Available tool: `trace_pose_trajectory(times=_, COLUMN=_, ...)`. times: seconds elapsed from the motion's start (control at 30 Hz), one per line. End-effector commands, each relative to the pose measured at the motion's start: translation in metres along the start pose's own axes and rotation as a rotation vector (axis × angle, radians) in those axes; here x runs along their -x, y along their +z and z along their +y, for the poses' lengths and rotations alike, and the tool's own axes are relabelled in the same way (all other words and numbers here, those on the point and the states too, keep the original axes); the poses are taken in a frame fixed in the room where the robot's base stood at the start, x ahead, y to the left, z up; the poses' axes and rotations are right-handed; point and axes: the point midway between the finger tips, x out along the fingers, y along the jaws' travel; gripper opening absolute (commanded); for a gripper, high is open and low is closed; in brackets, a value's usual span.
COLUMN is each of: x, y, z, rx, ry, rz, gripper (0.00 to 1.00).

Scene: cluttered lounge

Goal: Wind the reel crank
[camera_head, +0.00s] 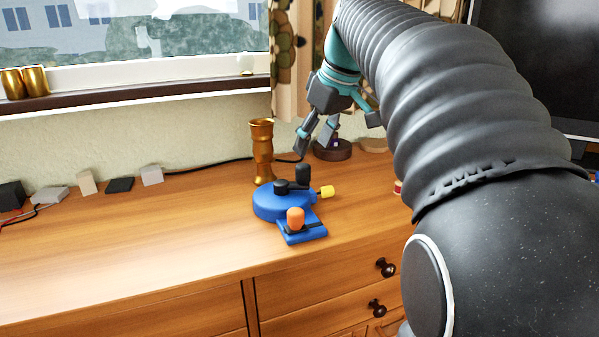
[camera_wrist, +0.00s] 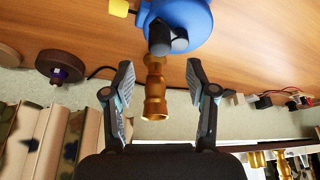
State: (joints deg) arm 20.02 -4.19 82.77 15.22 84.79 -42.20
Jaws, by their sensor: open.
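A blue reel (camera_head: 268,204) lies on the wooden dresser top. Its black crank has a hub (camera_head: 282,187) on the reel and an upright black handle (camera_head: 303,173) on the side toward my gripper. An orange knob (camera_head: 296,217) stands on the reel's base at the front, and a yellow knob (camera_head: 326,192) sticks out to the right. My gripper (camera_head: 316,146) is open and empty, above and behind the crank handle, apart from it. In the wrist view the reel (camera_wrist: 193,15) and crank handle (camera_wrist: 160,38) lie ahead of the two spread fingers (camera_wrist: 159,75).
A gold vase (camera_head: 262,150) stands close behind the reel; in the wrist view it shows between the fingers (camera_wrist: 155,92). A dark round object (camera_head: 333,151) is behind to the right. Small blocks (camera_head: 87,182) and cables lie along the wall. The dresser's left front is clear.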

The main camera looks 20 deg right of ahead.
Motion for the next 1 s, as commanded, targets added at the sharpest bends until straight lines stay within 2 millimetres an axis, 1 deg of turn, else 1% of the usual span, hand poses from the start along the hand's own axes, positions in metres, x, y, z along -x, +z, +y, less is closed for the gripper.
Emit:
trace_pose_trajectory(times=0.03, x=-0.012, y=0.001, z=0.000, rx=0.001, ry=-0.002, rz=-0.002, gripper=0.57)
trace_pose_trajectory(times=0.2, x=-0.042, y=0.001, z=0.000, rx=0.000, ry=-0.001, rz=-0.002, gripper=0.57)
trace_pose_trajectory(times=0.4, x=-0.068, y=0.000, z=0.000, rx=0.000, ry=0.000, rz=-0.001, gripper=0.57)
trace_pose_trajectory(times=0.6, x=-0.077, y=0.000, z=0.000, rx=-0.001, ry=0.001, rz=0.000, gripper=0.57)
trace_pose_trajectory(times=0.87, x=-0.078, y=0.000, z=0.000, rx=-0.001, ry=0.001, rz=0.000, gripper=0.57)
trace_pose_trajectory(times=0.97, x=-0.078, y=0.000, z=0.000, rx=-0.001, ry=0.001, rz=0.000, gripper=0.35)
trace_pose_trajectory(times=1.0, x=-0.078, y=0.000, z=0.000, rx=-0.001, ry=0.001, rz=0.000, gripper=0.25)
